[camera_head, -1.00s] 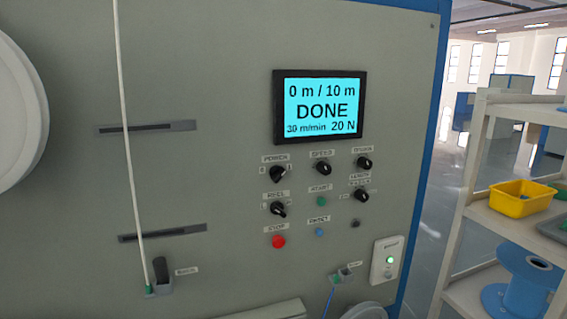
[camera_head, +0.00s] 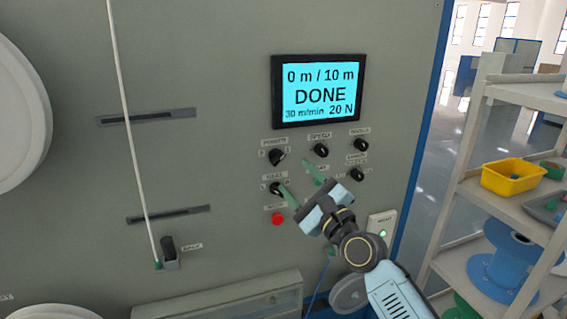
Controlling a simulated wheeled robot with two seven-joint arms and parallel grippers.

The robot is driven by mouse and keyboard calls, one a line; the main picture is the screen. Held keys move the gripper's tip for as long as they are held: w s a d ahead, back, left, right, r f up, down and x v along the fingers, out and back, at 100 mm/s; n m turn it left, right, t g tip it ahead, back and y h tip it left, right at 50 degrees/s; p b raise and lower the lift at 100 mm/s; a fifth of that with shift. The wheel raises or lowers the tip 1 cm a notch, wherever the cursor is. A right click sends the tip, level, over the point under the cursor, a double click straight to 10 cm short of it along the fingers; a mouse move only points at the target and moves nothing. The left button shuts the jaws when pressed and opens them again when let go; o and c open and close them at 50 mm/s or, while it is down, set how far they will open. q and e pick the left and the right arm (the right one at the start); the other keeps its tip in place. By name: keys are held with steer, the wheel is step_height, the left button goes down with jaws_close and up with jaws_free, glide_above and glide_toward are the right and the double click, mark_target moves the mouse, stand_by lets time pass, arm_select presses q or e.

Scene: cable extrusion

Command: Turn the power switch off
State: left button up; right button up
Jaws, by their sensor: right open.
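The power switch (camera_head: 276,157) is a black rotary knob under a "POWER" label, at the upper left of the knob group on the grey machine panel (camera_head: 230,80). Its exact pointer position is too small to tell. My right gripper (camera_head: 300,178) is in front of the panel, below and to the right of the power switch. Its two green-tipped fingers are spread apart with nothing between them. It covers part of the start and reset buttons. My left gripper is not in view.
The screen (camera_head: 318,92) reads "0 m / 10 m DONE, 30 m/min, 20 N". Other knobs (camera_head: 320,150) and a red stop button (camera_head: 277,219) sit close by. A white cable (camera_head: 128,120) hangs at left. A shelf with a yellow bin (camera_head: 514,177) stands at right.

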mark_target(280, 161)
steer(key=shift+x, duration=3.1)
steer(key=shift+c, duration=0.5)
steer(key=c, duration=0.9)
